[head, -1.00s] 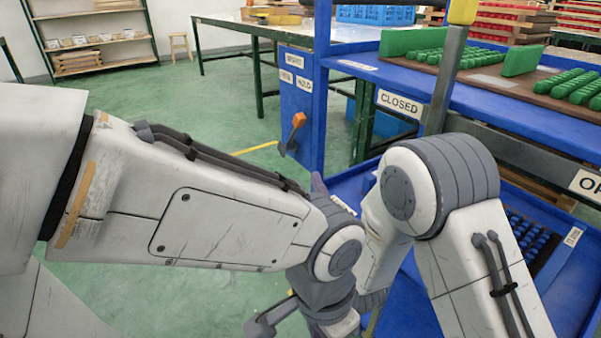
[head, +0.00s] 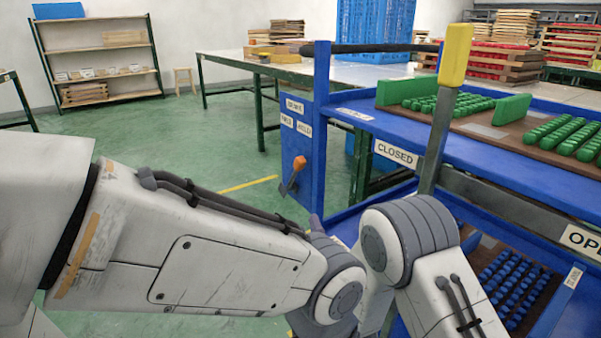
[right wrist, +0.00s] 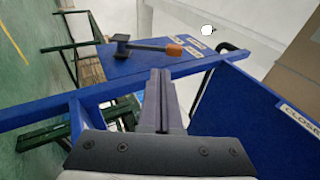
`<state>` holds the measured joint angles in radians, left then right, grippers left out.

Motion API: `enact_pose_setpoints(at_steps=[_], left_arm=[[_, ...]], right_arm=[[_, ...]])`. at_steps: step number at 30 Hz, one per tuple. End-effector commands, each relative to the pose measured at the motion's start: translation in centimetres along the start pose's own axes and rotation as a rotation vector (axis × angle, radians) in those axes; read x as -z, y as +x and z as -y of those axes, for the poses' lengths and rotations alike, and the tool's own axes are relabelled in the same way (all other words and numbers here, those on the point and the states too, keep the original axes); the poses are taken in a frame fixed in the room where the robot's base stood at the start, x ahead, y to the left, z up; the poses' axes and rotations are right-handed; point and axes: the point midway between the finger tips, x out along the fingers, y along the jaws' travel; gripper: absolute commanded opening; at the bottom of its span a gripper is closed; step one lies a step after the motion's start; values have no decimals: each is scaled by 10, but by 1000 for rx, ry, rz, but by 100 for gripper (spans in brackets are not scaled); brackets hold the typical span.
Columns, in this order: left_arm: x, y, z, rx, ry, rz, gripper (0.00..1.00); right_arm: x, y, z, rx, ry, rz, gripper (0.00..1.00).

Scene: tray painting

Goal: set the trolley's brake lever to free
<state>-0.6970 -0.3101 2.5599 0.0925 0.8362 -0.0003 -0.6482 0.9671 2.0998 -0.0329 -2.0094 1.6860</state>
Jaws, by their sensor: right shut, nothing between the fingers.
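The brake lever has an orange knob (head: 299,164) and a dark arm. It sits on the blue end panel (head: 318,150) of the trolley and tilts up and slightly right, toward the lower right label (head: 304,129), which seems to read HELD. The lower left label (head: 287,120) is too small to read surely. The knob shows in the right wrist view (right wrist: 172,50), beyond the fingers. My right gripper (right wrist: 161,74) is shut and empty, apart from the lever. In the head view only its tip (head: 316,224) shows, below and right of the lever. My left gripper is out of view.
A yellow-topped post (head: 456,55) stands by the CLOSED label (head: 396,154). The upper shelf holds a brown tray (head: 490,125) with green blocks; a lower tray (head: 508,285) holds blue ones. Green floor (head: 180,140) is clear left of the panel.

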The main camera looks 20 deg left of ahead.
Motion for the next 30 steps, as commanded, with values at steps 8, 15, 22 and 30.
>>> enact_pose_setpoints(at_steps=[8,15,22,30], left_arm=[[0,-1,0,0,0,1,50],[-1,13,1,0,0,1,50],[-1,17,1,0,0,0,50],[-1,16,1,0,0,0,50]], right_arm=[[0,58,-2,7,0,1,0],[0,99,-2,4,0,0,0],[0,115,-1,0,0,0,0],[0,117,0,-1,0,0,0]])
